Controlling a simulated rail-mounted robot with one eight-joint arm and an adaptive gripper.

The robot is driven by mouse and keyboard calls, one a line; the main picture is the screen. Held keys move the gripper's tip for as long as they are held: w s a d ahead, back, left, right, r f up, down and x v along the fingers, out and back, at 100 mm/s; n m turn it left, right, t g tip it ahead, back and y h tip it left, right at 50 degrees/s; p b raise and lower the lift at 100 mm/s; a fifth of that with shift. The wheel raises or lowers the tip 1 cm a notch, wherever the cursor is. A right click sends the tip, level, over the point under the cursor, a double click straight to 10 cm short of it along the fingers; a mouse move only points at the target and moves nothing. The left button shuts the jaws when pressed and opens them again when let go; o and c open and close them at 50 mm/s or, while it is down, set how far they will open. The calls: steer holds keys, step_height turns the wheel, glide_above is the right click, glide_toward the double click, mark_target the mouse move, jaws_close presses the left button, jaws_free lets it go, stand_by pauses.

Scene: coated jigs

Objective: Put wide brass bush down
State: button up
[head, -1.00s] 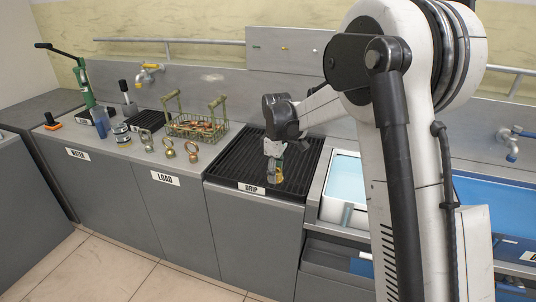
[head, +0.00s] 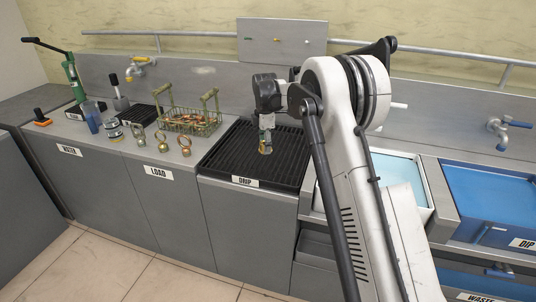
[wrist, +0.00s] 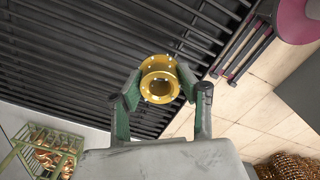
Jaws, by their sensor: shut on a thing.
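The wide brass bush (wrist: 158,66) is a gold-coloured flanged ring with small holes around its flange and a wide bore. In the wrist view my gripper (wrist: 160,76) is shut on it, with green-padded fingers on either side. In the head view my gripper (head: 266,140) points down over the black ribbed drip rack (head: 226,160), and the bush (head: 265,150) shows small at its fingertips. The head view does not make clear how far the bush is above the bars. The rack's bars (wrist: 70,60) lie behind the bush in the wrist view.
Left of the rack stand a green wire basket (head: 190,125) of copper-coloured parts and several ringed brass pieces (head: 163,142) on the LOAD counter. A pale-blue bath (head: 400,172) and the blue DIP tank (head: 490,195) are to the right. Much of the rack is bare.

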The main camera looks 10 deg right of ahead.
mark_target(268, 158)
steer(key=w+d+f, duration=0.2)
steer(key=w, duration=0.1)
steer(key=shift+f, duration=0.1)
steer(key=shift+w+f, duration=0.1)
steer(key=shift+f, duration=1.9)
steer(key=shift+f+b, duration=0.15)
steer(key=shift+b, duration=0.2)
steer(key=o, duration=1.3)
steer(key=shift+c, duration=0.2)
